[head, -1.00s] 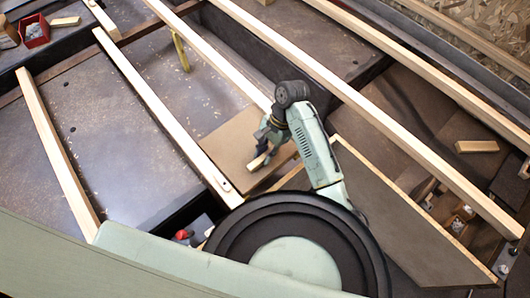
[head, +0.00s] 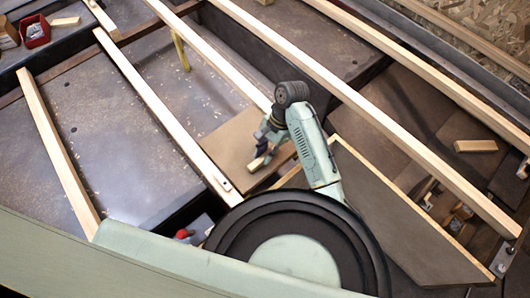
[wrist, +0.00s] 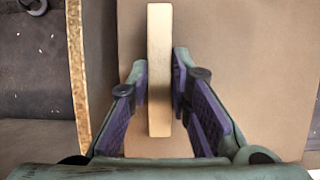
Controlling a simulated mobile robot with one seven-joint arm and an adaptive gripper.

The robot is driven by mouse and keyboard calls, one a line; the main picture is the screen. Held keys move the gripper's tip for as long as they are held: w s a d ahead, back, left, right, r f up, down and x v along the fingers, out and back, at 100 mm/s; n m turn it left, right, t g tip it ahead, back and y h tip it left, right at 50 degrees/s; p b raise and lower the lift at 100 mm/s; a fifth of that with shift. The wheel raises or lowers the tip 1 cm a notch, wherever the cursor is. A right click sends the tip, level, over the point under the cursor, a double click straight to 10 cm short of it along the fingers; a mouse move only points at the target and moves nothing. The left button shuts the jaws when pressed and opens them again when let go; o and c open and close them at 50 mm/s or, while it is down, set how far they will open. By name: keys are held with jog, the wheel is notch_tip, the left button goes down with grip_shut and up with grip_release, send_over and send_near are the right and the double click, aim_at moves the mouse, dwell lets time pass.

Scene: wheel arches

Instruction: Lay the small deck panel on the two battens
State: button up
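The small deck panel (head: 232,142) is a flat brown board with a pale edge. In the head view it lies by the left batten (head: 165,118) and the right batten (head: 213,50); my arm hides part of it, so I cannot tell how it rests on them. In the wrist view the panel (wrist: 230,60) fills most of the picture. A pale wooden block (wrist: 159,60) stands on its face. My gripper (wrist: 160,77) has one finger close against each side of the block. In the head view my gripper (head: 264,148) is over the panel's right part.
A larger dark panel (head: 395,225) with a pale edge is right of my arm. More long battens (head: 350,95) cross the bay. A loose wood block (head: 476,146) lies at the right. A red box (head: 36,30) stands at the top left. Open gaps show between the frame members.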

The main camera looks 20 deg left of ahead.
jog(key=o, duration=0.5)
jog(key=v, duration=1.2)
jog(key=shift+a+r, duration=0.1)
